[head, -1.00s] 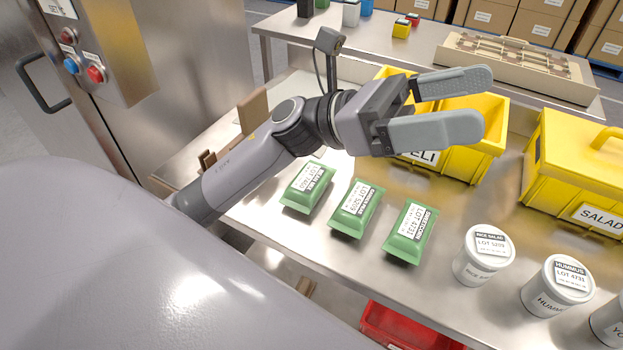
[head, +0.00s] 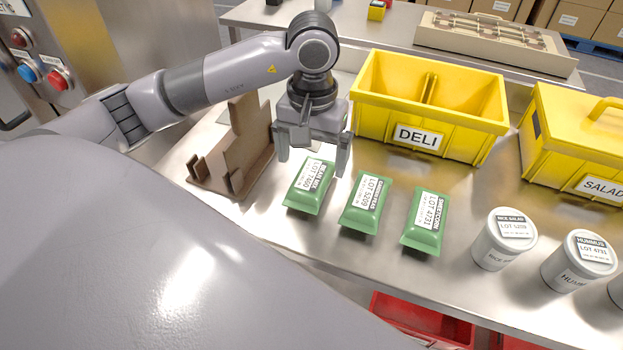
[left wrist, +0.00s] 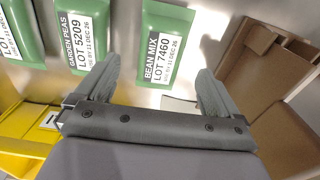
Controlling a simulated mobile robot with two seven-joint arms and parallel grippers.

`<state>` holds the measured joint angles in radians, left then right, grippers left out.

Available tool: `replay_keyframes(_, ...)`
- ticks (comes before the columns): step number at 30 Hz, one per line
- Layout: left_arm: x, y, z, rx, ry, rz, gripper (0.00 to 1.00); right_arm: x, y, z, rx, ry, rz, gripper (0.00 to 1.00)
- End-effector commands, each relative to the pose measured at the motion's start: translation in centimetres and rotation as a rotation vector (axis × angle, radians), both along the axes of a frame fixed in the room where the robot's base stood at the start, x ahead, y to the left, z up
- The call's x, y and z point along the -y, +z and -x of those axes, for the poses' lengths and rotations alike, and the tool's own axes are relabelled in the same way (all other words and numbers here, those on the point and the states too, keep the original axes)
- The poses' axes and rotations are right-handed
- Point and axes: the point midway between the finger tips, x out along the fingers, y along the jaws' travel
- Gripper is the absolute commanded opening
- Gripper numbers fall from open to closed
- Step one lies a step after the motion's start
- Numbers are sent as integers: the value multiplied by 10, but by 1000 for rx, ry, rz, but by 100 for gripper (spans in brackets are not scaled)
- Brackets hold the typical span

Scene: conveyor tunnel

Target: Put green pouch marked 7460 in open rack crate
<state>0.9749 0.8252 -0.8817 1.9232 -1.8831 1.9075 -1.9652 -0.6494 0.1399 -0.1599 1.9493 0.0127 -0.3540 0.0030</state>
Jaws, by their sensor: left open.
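The green pouch marked 7460 (head: 309,188), labelled Bean Mix, lies on the steel table at the left end of a row of green pouches. It also shows in the left wrist view (left wrist: 165,45). My left gripper (head: 313,164) points down over the far end of this pouch, open, with its fingers to either side and nothing held. In the left wrist view the pouch lies ahead between the two fingers (left wrist: 160,72). The open yellow crate marked DELI (head: 390,119) stands behind the pouches, to the right of the gripper. My right gripper is not in view.
Green pouches marked 5209 (head: 365,204) and 4731 (head: 424,220) lie to the right. White tubs (head: 503,240) stand further right. A lidded yellow SALAD crate (head: 565,140) stands beyond. A brown stand (head: 250,150) is close to the gripper's left.

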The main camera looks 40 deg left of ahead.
Motion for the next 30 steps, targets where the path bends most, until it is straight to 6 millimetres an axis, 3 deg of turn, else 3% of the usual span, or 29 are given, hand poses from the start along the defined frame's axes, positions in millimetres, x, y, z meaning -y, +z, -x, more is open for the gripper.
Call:
replay_keyframes(15, -3, -57, -2, -4, 0, 6, 96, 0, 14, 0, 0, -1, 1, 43)
replay_keyframes(23, -3, -61, -3, -1, -1, 7, 96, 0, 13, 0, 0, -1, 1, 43)
replay_keyframes(24, -3, -61, -3, -1, -1, 7, 92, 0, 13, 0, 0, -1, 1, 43)
replay_keyframes(30, -3, -61, -3, -1, 0, 7, 30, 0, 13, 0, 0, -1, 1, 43)
